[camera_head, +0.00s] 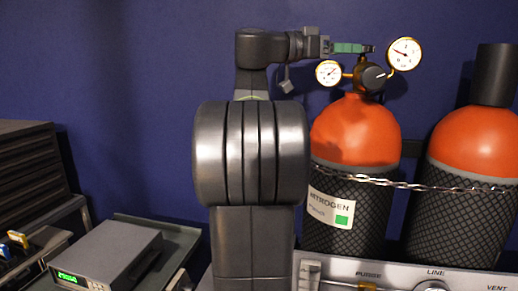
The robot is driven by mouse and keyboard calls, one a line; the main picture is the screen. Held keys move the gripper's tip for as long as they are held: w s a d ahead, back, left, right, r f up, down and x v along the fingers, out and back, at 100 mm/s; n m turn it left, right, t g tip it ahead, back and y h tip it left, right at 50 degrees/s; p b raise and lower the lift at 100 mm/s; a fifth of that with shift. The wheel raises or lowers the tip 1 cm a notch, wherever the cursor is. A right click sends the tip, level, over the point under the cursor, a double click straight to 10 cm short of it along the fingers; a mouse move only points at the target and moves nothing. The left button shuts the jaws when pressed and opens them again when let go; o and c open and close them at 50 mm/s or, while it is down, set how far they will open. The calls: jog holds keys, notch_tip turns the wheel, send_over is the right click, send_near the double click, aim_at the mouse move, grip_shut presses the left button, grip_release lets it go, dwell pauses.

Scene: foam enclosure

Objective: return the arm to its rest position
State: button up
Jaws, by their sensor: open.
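My arm (250,150) stands upright in the middle of the head view, its large dark joint in front and its wrist bent to the right at the top. My gripper (366,48) points right, with a green part along it. It is open, and I see nothing held in it. Its tip is close to the gauges and regulator (371,77) on top of the orange nitrogen cylinder (356,130) in the picture. I cannot tell whether it touches them.
A second orange cylinder (478,140) stands at right, behind a chain (420,187). A panel (400,277) marked PURGE, LINE and VENT is in front. A grey box with a green display (108,256) and a dark drawer unit (28,165) are at left. The blue wall behind is clear at upper left.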

aim_at(369, 51)
jog(key=p+x, duration=0.1)
jog(key=x, duration=0.7)
jog(key=shift+d, duration=0.2)
jog(key=shift+a, duration=0.1)
